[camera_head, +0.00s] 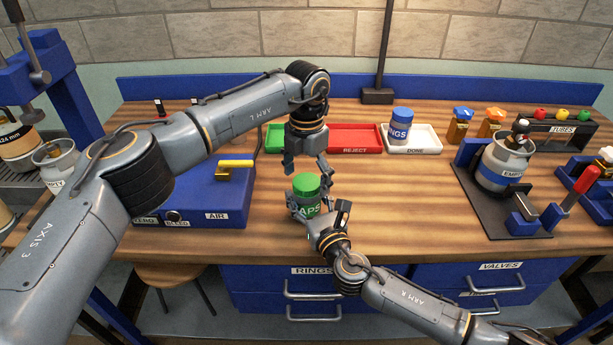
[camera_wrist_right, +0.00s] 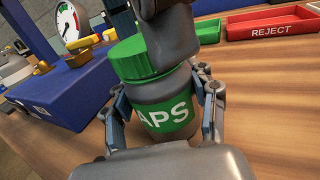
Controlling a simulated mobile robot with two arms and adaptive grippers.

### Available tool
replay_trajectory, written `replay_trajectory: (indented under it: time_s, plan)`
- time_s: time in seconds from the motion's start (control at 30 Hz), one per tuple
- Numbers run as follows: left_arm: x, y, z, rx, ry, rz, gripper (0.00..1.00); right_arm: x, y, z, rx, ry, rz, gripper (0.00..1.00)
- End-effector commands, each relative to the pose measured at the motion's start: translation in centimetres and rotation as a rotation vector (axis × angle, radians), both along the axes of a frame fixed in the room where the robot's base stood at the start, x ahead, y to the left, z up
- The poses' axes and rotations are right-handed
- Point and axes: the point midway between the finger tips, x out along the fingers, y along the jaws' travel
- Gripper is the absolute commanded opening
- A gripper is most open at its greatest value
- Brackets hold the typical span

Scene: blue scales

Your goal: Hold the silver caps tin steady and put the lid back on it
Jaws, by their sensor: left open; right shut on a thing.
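The caps tin (camera_head: 309,208) is grey with a green label and stands upright on the wooden bench; it also shows in the right wrist view (camera_wrist_right: 166,112). The green lid (camera_head: 306,183) sits on top of the tin, and it also shows in the right wrist view (camera_wrist_right: 135,60). Whether it is fully seated I cannot tell. My right gripper (camera_head: 311,203) is shut around the tin's body, one finger on each side. My left gripper (camera_head: 305,162) is open just above and behind the lid; in the right wrist view its dark finger hides part of the lid.
A green tray (camera_head: 274,138), red REJECT tray (camera_head: 354,138) and white DONE tray (camera_head: 425,142) line the back. A RINGS tin (camera_head: 400,128) stands in the DONE tray.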

Motion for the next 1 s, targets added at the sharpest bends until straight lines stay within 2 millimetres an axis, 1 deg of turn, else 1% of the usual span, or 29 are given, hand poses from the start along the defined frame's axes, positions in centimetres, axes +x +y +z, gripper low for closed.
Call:
replay_trajectory:
  time_s: [0.17, 0.27, 0.37, 0.6, 0.7, 0.83, 1.0]
  plan:
    - [0.0, 0.0, 0.1, -0.001, -0.001, 0.001, 0.86, 0.0, 0.0, 0.0, 0.000, 0.000, 0.000, 0.00]
    - [0.1, 0.0, 0.9, -0.001, -0.002, 0.001, 0.86, 0.0, 0.0, 0.0, 0.000, 0.000, 0.000, 0.00]
    - [0.1, 0.0, 2.5, -0.001, -0.004, 0.001, 0.86, 0.0, 0.0, 0.0, 0.000, 0.000, 0.000, 0.00]
    - [0.1, -0.1, 7.6, 0.000, -0.004, 0.002, 0.86, 0.0, 0.0, 0.0, 0.000, 0.000, 0.000, 0.00]
    - [0.0, -0.1, 9.4, -0.001, -0.002, 0.000, 0.86, 0.0, 0.0, 0.0, 0.000, 0.000, 0.000, 0.00]
    - [0.1, 0.0, 11.1, -0.001, -0.001, 0.000, 0.86, 0.0, 0.0, 0.0, 0.000, 0.000, 0.000, 0.00]
    - [0.0, 0.0, 12.0, -0.001, 0.001, 0.001, 0.86, 0.0, 0.0, 0.0, 0.000, 0.000, 0.000, 0.00]
